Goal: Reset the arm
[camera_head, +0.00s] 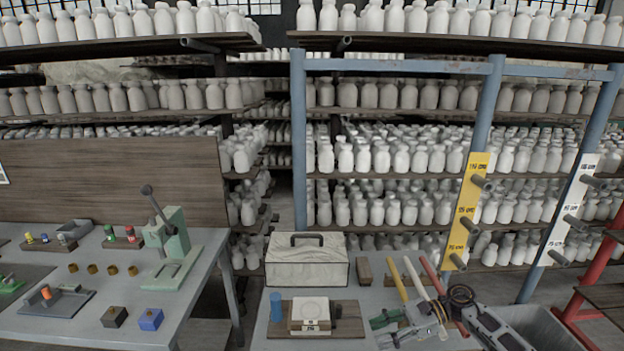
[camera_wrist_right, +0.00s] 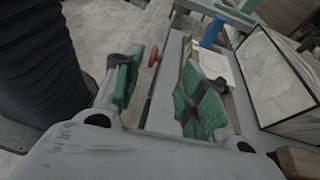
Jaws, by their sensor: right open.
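My right arm comes in from the lower right in the head view. Its gripper (camera_head: 379,329) has green-padded fingers, is open, and shows nothing between them. It is over the right part of the near grey table (camera_head: 262,325), to the right of a white block (camera_head: 310,309) on a wooden board. In the right wrist view the two green fingers (camera_wrist_right: 158,92) stand well apart. The table's edge and the floor show between and beyond them. My left gripper is not in view.
A blue cylinder (camera_head: 276,306) stands beside the board. A pale covered box (camera_head: 307,262) with a handle is behind it. Yellow (camera_head: 396,278), white and red rods lie close behind my right gripper. A grey bin (camera_head: 545,325) is at the lower right. Bottle shelves fill the back.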

